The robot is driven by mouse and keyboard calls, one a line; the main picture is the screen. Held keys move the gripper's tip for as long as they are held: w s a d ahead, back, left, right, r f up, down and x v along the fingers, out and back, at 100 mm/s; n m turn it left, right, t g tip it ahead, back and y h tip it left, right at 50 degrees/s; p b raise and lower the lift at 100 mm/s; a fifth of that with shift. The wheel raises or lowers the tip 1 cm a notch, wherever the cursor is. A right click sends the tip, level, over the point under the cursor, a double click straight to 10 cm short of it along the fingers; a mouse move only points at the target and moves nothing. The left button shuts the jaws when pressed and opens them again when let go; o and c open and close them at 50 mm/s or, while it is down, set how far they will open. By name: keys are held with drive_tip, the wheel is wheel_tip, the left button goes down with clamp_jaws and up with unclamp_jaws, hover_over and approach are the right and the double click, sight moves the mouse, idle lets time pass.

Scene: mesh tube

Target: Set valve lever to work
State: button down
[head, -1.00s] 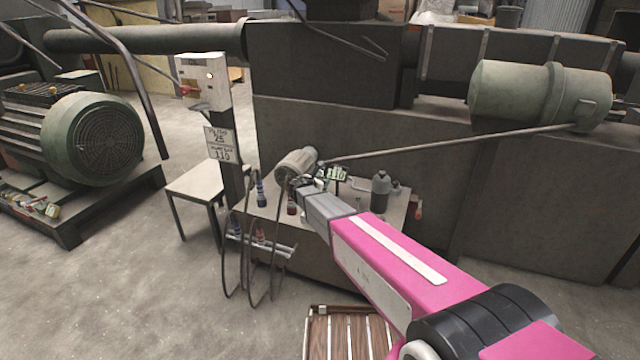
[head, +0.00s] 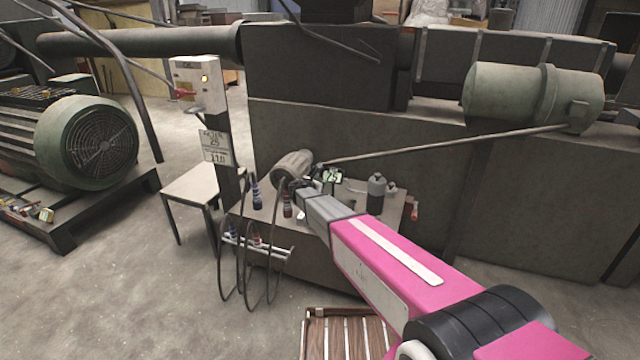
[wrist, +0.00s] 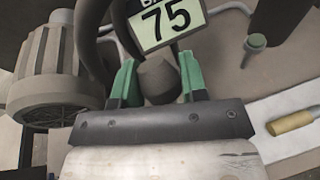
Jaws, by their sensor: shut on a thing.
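In the wrist view my gripper (wrist: 158,82) has its two green-tipped fingers on either side of a dark, rounded knob (wrist: 157,80), and is shut on it. The knob looks like the end of the valve lever; the rest of the lever is mostly hidden. A green-edged tag (wrist: 166,20) reading 75 is just beyond the knob, beside a dark curved pipe or hose (wrist: 98,45). In the head view my gripper (head: 300,186) is at the small bench, left of a small green-edged tag (head: 333,175); the knob is too small to make out there.
A ribbed grey motor-like body (wrist: 50,75) is close on the left. A yellow-brown cylinder (wrist: 290,122) lies on a white sheet at right. The bench also holds a dark bottle (head: 376,190). Hoses hang at its left, beside a control box (head: 198,85) on a post.

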drive_tip(key=shift+w, duration=0.1)
drive_tip(key=c, duration=0.7)
unclamp_jaws()
drive_tip(key=v, duration=1.1)
drive_tip(key=shift+d, duration=0.1)
